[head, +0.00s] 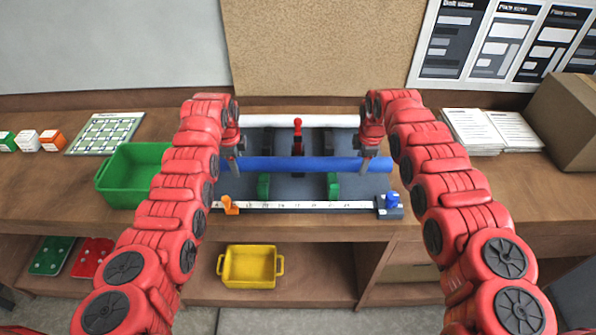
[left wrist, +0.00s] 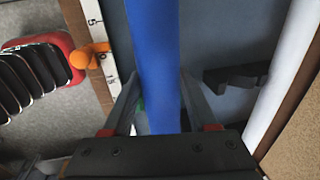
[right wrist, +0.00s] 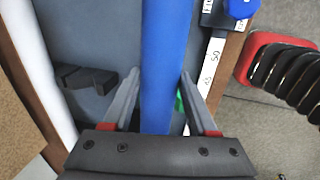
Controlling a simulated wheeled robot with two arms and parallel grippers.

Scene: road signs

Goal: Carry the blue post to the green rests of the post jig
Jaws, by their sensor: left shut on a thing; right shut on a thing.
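The blue post (head: 300,164) lies level, running left to right above the grey post jig (head: 290,190). My left gripper (head: 234,168) is shut on the post near its left end; the post runs between its fingers in the left wrist view (left wrist: 155,70). My right gripper (head: 368,162) is shut on it near its right end, also between the fingers in the right wrist view (right wrist: 165,70). The two green rests (head: 264,187) (head: 334,187) stand on the jig, nearer the front than the post. I cannot tell the post's exact height over the jig.
A white post (head: 300,121) lies behind the jig. A red clamp (head: 297,128) stands mid-jig. A ruler (head: 300,205) with an orange stop (head: 229,205) and blue knob (head: 393,198) edges the front. A green bin (head: 128,175) stands left, a cardboard box (head: 570,120) right.

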